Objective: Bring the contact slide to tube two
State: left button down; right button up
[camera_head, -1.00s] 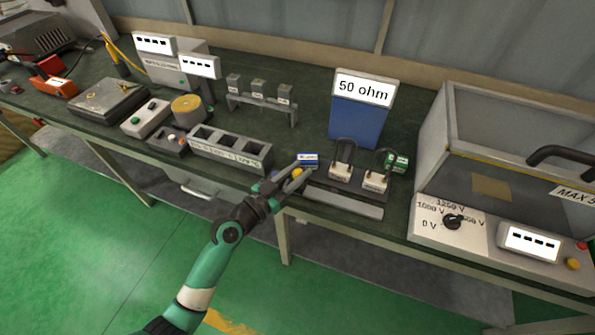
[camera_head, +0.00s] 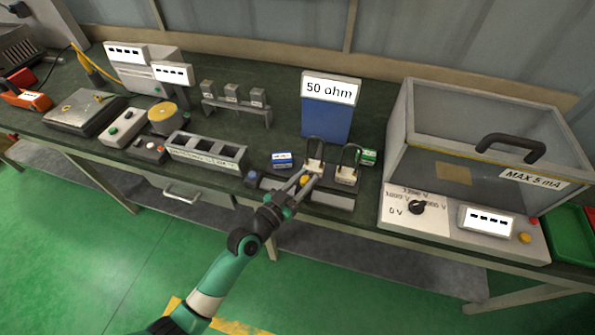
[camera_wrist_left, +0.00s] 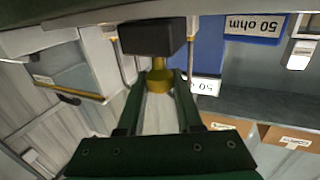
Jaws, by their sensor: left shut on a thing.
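The contact slide shows as a dark block (camera_wrist_left: 152,37) with a yellow knob (camera_wrist_left: 158,75) in the left wrist view; the knob is also visible in the head view (camera_head: 305,181). My left gripper (camera_head: 311,181) is shut on the knob, with a finger on each side. The slide is just in front of the left of two looped tubes (camera_head: 314,165), at the bench's front edge. The right looped tube (camera_head: 346,175) stands further right; its label is too small to read. A grey rail (camera_head: 333,200) runs along the front of the tubes. My right gripper is not in view.
A blue "50 ohm" box (camera_head: 327,118) stands behind the tubes. A small blue-and-white piece (camera_head: 282,159) lies left of them and a green one (camera_head: 368,157) right. A glass-lidded case (camera_head: 440,160) stands further right. A grey slotted block (camera_head: 205,152) is at the left.

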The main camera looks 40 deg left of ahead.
pick_arm(q)
jog(key=shift+w+d, duration=0.25)
jog(key=shift+d, duration=0.25)
jog(key=shift+s+a, duration=0.15)
jog(key=shift+a, duration=0.15)
jog(key=c, duration=0.6)
grip_release()
jog(key=shift+o, duration=0.2)
jog(key=s+d, duration=0.1)
jog(key=s, duration=1)
jog(key=shift+s+d+b, duration=0.15)
jog(key=shift+s+b, duration=0.1)
jog(key=shift+b, duration=0.2)
